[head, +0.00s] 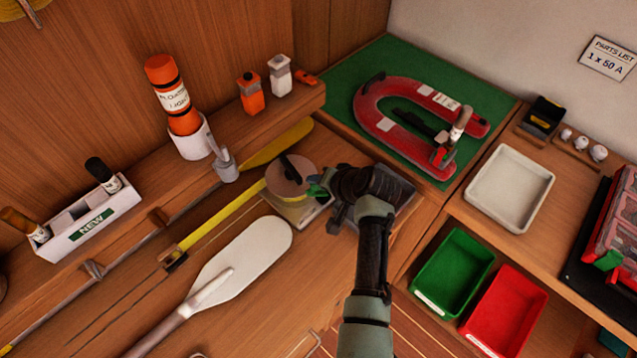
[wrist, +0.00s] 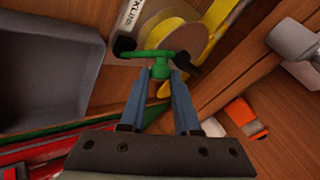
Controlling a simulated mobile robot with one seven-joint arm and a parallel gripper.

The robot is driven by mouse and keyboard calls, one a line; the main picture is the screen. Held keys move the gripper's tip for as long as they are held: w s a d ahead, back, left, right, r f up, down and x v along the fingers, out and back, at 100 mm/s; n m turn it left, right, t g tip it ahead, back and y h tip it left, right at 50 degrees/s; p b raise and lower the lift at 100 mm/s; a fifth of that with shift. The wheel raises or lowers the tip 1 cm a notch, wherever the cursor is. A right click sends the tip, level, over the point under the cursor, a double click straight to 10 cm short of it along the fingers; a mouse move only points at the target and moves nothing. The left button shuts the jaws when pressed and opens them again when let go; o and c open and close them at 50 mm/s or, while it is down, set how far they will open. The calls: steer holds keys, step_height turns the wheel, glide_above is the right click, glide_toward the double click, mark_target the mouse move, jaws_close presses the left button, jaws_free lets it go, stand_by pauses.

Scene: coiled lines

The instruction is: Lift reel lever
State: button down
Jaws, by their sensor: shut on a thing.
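The reel (head: 287,177) is a round tan disc on a pale base plate, with yellow strap running from it; it also shows at the top of the wrist view (wrist: 190,35). A green lever (wrist: 152,55) with a black end lies across the reel's near side. My gripper (wrist: 161,80) is shut on the green lever, its blue fingers on the lever's stem. In the head view my gripper (head: 322,189) is at the reel's right side, and the dark wrist partly hides the base and lever.
A white paddle (head: 250,255) lies in front of the reel. An orange canister (head: 173,95) stands in a white holder behind it. A dark grey tray (head: 398,190) is beside my wrist. Green (head: 453,272) and red (head: 507,308) bins are at the right.

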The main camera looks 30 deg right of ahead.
stand_by(0.3)
steer(key=c, duration=0.6)
jaws_free()
steer(key=b+v, duration=0.1)
steer(key=v, duration=1.2)
